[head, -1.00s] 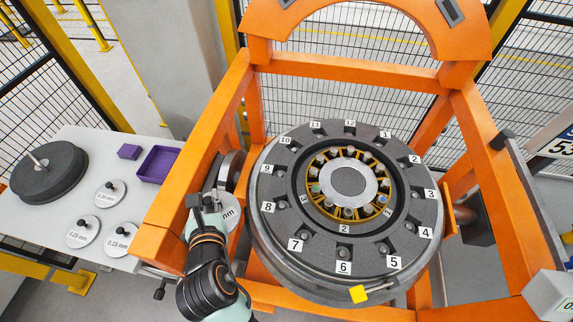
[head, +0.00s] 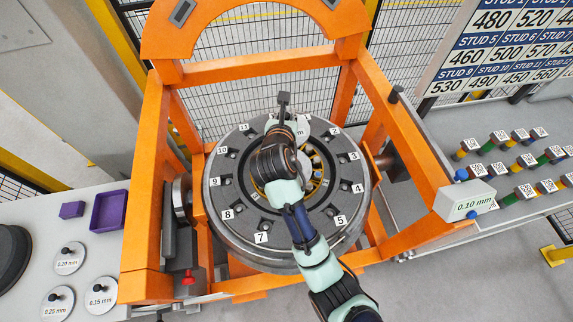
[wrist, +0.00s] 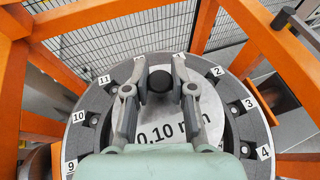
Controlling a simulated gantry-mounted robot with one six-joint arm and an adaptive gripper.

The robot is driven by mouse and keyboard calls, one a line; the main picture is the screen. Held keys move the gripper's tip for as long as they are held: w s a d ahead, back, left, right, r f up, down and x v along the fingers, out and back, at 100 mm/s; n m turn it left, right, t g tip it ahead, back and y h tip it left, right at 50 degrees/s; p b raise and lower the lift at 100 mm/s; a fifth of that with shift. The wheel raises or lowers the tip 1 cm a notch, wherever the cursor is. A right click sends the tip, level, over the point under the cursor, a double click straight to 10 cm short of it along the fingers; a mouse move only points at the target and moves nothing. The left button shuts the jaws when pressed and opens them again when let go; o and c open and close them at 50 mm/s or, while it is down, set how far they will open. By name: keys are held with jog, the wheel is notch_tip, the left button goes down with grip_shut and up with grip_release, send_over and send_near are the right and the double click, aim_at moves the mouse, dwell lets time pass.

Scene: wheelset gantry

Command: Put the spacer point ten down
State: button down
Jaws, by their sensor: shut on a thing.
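The spacer is a pale disc marked 0,10 mm (wrist: 175,128) with a round black knob (wrist: 160,84) on top. My gripper (wrist: 160,72) is shut on the knob, one finger on each side, in the wrist view. The disc hangs over the numbered wheel ring, and I cannot tell its height. In the head view my gripper (head: 286,122) is over the upper part of the ring (head: 228,193), and only a pale edge of the spacer (head: 302,127) shows. My arm hides the wheel's middle and some numbers. A white block labelled 0.10 mm (head: 464,204) stands on the right.
An orange frame (head: 143,190) surrounds the wheel. On the left table lie spacers of 0.20 mm (head: 69,262), 0.15 mm (head: 101,302) and 0.25 mm (head: 57,306), a purple tray (head: 96,222) and a purple block (head: 72,209). Several coded studs (head: 503,140) stand on the right table.

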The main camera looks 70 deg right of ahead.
notch_tip(320, 180, down, 20)
jog(key=b, duration=0.4)
jog(key=shift+a, duration=0.1)
jog(key=shift+f, duration=0.15)
jog(key=c, duration=1)
grip_release()
jog(key=p+v, duration=0.2)
jog(key=v, duration=1)
jog(key=shift+a, duration=0.1)
